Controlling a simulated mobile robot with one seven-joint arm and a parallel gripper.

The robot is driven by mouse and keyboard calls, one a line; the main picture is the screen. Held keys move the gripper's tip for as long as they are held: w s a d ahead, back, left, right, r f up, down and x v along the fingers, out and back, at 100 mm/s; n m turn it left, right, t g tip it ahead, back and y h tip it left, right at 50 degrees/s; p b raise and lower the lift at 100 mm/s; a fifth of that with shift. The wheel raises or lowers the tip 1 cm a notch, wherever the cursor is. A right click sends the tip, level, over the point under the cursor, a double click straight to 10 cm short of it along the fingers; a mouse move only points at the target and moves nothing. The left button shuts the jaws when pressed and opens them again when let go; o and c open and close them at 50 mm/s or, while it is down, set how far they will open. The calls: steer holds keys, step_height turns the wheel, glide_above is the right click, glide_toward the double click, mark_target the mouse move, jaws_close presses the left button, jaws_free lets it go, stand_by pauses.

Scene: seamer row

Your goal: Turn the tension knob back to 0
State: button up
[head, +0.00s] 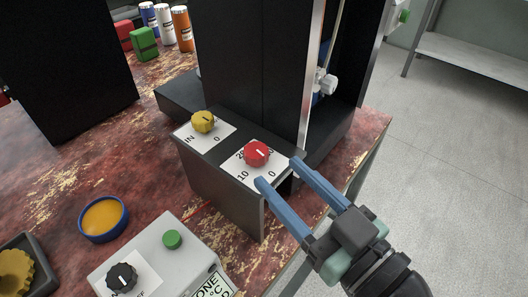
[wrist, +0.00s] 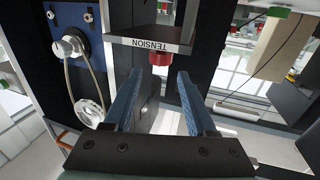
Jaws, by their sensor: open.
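The red tension knob (head: 257,153) sits on a white dial plate with the marks 10 and 0 and a partly hidden mark at its far side, on top of a dark box. A white pointer line shows on the knob, but I cannot tell its exact setting. My gripper (head: 280,171) is open, with its two blue fingers reaching toward the knob from the lower right.
A yellow knob (head: 203,121) is on the same box, left of the red one. A grey control box (head: 165,254) with a green button and a black knob stands in front. A tall black machine (head: 248,60) rises behind. An orange-filled dish (head: 103,218) lies on the left.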

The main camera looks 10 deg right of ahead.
steer(key=v, duration=0.2)
steer(key=shift+s+d, duration=0.15)
steer(key=shift+s, duration=0.15)
step_height(320, 180, up, 16)
steer(key=m+t+h, duration=0.2)
steer(key=t+h, duration=0.2)
steer(key=h, duration=0.1)
glide_above(260, 148)
steer(key=s+a+r+m+t+h, duration=0.1)
steer(key=s+a+r+t, duration=0.2)
steer(key=r, duration=0.5)
steer(key=s+a+r+m+t+h, duration=0.1)
steer(key=s+a+r+m+t, duration=0.2)
steer(key=r, duration=0.5)
step_height(260, 148, up, 30)
steer(key=n+t+p, duration=0.1)
steer(key=p, duration=2.7)
steer(key=shift+s+h+p, duration=0.15)
steer(key=shift+h+p, duration=0.15)
steer(key=shift+p, duration=0.1)
